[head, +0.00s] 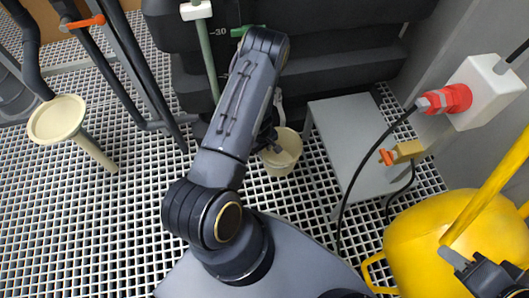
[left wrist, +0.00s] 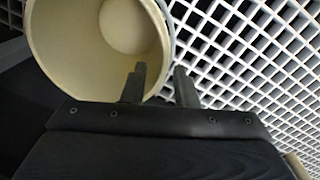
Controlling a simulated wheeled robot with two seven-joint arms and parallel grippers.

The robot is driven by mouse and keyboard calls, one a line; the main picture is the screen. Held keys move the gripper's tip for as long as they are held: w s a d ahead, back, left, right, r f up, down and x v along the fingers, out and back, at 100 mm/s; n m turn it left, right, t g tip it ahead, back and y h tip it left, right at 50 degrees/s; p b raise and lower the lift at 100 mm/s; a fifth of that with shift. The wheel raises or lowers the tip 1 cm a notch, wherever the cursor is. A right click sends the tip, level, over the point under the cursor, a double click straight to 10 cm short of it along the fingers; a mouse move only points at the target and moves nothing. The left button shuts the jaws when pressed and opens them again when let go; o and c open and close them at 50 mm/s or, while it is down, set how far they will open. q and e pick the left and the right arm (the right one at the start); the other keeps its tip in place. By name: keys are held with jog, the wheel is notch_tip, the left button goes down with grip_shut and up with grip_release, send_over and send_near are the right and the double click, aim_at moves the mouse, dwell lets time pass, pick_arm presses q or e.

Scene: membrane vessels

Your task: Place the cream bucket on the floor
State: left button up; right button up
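The cream bucket (head: 281,160) is in the middle of the head view, beside the end of my left arm and left of a grey bench. Its mouth faces up and its base looks close to the grating; I cannot tell whether it touches. My left gripper (head: 267,143) is at its rim, partly hidden by the wrist. In the left wrist view, the bucket (left wrist: 95,45) has its rim between the narrowly spaced fingers (left wrist: 160,85), one inside and one outside. My right gripper (head: 455,258) is at the lower right, beside a yellow pole, and its opening is unclear.
The floor is white grating (head: 130,220), open at the left. A grey bench (head: 350,135) stands right of the bucket. A yellow vessel (head: 425,240) is at lower right. A cream dish on a post (head: 57,120) stands left. Black cables hang near the bench.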

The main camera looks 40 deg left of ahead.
pick_arm(q)
notch_tip(320, 180, up, 4)
jog(key=shift+s+r+p, duration=0.1)
jog(key=shift+s+p, duration=0.05)
jog(key=shift+p, duration=0.35)
